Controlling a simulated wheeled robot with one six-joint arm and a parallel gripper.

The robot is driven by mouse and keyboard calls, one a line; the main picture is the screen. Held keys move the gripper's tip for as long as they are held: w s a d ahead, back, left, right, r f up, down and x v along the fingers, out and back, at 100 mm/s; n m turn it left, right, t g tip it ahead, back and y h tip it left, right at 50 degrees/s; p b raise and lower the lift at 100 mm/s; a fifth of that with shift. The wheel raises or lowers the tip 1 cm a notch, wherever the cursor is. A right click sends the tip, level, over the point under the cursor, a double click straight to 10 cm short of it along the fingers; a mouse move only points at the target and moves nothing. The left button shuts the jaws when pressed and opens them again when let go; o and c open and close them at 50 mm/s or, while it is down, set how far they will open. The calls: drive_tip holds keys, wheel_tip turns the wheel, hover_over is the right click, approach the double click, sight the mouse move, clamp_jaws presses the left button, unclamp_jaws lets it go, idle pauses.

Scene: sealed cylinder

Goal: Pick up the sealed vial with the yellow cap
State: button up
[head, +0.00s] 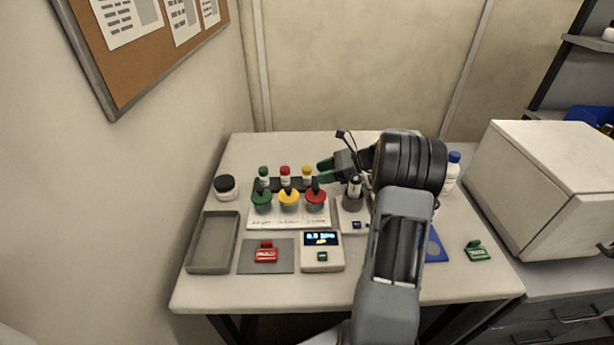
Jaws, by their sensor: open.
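The vial with the yellow cap (307,172) stands upright at the right end of a dark rack (274,185). A red-capped vial (285,174) and a green-capped vial (264,174) stand to its left in the same rack. My gripper (322,175) reaches in from the right with dark green fingertips, just right of the yellow-capped vial. It is open and nothing shows between its fingers. The gap between fingertips and vial is too small to judge. The lower part of the yellow-capped vial is hidden behind the objects in front.
Green (261,200), yellow (289,199) and red (316,199) funnel-like pieces stand in front of the rack. A grey tray (190,255), a black-lidded jar (225,187) and a digital scale (322,260) are nearby. A white box (530,180) stands right. My arm hides part of the table.

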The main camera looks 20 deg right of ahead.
sight(307, 176)
drive_tip(key=shift+p+x, duration=0.3)
drive_tip(key=shift+x, duration=2.4)
drive_tip(key=shift+a+r, duration=0.1)
drive_tip(key=shift+r, duration=0.1)
drive_tip(key=shift+c, duration=0.3)
drive_tip(key=c, duration=0.6)
